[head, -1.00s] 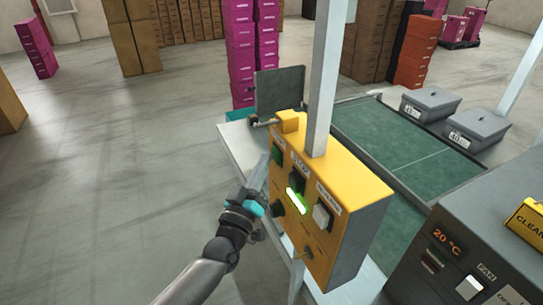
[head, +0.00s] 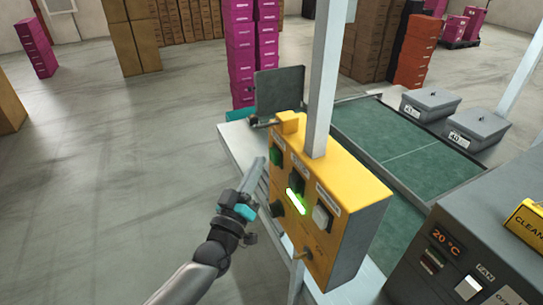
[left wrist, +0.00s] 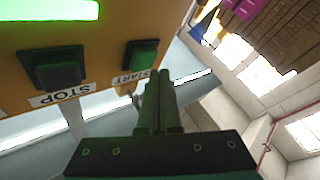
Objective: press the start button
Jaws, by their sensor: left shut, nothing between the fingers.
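The yellow control box (head: 340,195) stands on a post beside the conveyor. Its green START button (head: 277,155) is at the upper left of the front face and shows in the left wrist view (left wrist: 141,54), above its label. The dark STOP button (head: 297,181) is to its right, also seen in the left wrist view (left wrist: 58,68). My left gripper (head: 260,164) is shut and empty, just left of the START button with a small gap in the head view. Its closed fingers (left wrist: 159,85) point up close beside the START label in the left wrist view. My right gripper is not in view.
The green conveyor (head: 390,135) lies behind. A grey machine (head: 450,235) reading 20 °C stands at right.

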